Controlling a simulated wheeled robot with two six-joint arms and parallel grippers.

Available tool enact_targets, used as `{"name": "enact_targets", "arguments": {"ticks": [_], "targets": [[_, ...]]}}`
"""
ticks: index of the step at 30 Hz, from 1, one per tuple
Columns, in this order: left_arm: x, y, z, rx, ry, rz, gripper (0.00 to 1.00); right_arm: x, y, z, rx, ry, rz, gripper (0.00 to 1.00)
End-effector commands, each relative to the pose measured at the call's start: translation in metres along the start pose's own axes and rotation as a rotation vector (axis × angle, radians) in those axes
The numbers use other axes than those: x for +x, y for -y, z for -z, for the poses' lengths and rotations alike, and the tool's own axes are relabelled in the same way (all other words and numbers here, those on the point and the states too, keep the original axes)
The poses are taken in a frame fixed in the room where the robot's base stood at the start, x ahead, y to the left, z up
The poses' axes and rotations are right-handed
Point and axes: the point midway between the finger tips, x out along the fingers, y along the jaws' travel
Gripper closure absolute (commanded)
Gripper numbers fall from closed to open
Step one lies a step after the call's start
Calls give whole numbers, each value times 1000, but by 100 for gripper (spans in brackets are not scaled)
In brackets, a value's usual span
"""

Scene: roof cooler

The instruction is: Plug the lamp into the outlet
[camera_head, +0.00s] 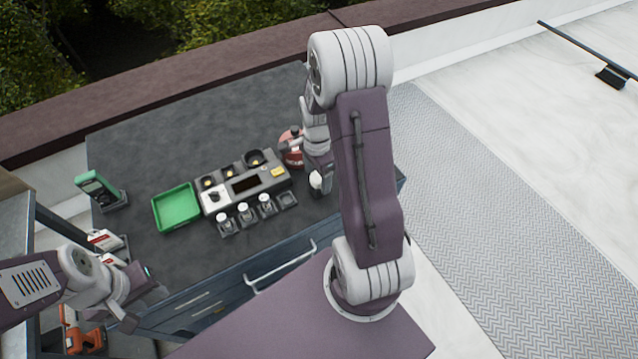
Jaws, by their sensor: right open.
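A grey device (243,186) with several dark round sockets (228,171) along its back stands on the bench. In front of it is a row of small dark holders. Three hold white-topped lamps (244,210), and the rightmost holder (287,199) looks empty. Another white lamp (317,182) shows right of the row, just below my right gripper (318,168). The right gripper is open, its fingers partly hidden by my arm; I cannot tell whether they touch this lamp. My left gripper (144,308) is open and empty in front of the bench's left end.
A green tray (176,207) lies left of the device. A green handheld meter (97,186) stands further left. A red round object (292,148) is beside my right wrist. An orange tool (80,332) is low at left. The back of the dark bench (180,130) is clear.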

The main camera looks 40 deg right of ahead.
Motion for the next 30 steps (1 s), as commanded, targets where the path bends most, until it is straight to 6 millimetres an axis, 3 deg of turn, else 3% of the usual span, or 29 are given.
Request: {"name": "enact_targets", "arguments": {"ticks": [5, 15, 26, 30], "targets": [[0, 0, 0, 0, 0, 0, 64, 2, 0, 0, 0, 1, -2, 30], [-4, 0, 0, 0, 0, 0, 64, 50, 1, 2, 0, 0, -1, 30], [-4, 0, 0, 0, 0, 0, 64, 52, 1, 2, 0, 0, 1, 30], [-4, 0, 0, 0, 0, 0, 64, 52, 1, 2, 0, 0, 1, 66]]}}
